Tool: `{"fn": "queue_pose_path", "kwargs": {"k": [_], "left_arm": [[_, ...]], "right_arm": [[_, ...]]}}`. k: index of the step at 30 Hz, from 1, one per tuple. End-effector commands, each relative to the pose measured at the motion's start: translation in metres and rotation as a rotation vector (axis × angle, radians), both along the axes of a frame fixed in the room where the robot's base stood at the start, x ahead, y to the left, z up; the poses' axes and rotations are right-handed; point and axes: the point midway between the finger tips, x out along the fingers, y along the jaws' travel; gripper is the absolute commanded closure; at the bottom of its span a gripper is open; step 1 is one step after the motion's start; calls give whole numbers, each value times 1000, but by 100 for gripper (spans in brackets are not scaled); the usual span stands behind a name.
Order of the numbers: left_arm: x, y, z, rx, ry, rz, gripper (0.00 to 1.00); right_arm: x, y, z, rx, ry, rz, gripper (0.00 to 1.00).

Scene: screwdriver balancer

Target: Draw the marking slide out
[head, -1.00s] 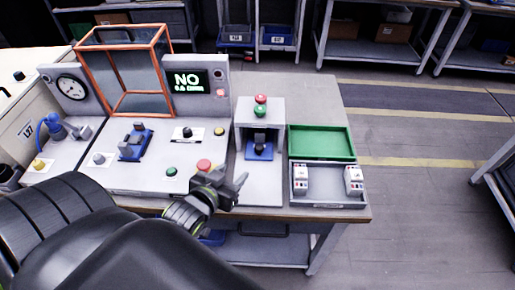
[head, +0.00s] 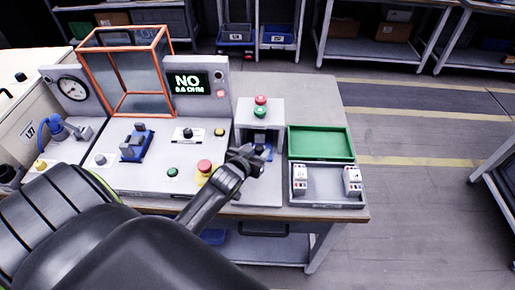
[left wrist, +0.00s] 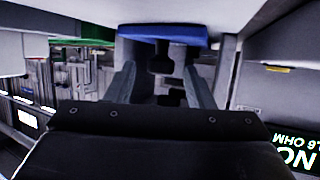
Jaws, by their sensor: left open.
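The marking station (head: 261,108) is a grey box with a red and a green button on top and a recess in its front. The blue marking slide (head: 268,153) sits in that recess, mostly hidden behind my gripper. My left gripper (head: 257,158) is at the mouth of the recess, in front of the slide. In the left wrist view the fingers (left wrist: 162,85) stand apart, and the blue slide (left wrist: 165,34) with a dark fixture lies just beyond their tips. I cannot tell whether they touch it. My right gripper is not in view.
A green tray (head: 321,130) and a grey tray (head: 327,199) with two white modules stand to the right. To the left are a test panel with a display reading NO (head: 188,83), a red stop button (head: 205,167) and an orange-framed guard (head: 122,30).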

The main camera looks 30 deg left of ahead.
Motion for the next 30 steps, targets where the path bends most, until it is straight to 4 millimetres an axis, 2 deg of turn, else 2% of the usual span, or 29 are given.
{"fn": "queue_pose_path", "kwargs": {"k": [5,15,26,30], "left_arm": [[11,2,-4,0,0,0,52],[12,2,-5,0,0,0,53],[12,2,-5,0,0,0,100],[12,2,-5,0,0,0,100]], "right_arm": [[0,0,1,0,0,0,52],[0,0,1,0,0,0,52],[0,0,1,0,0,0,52],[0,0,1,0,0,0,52]]}}
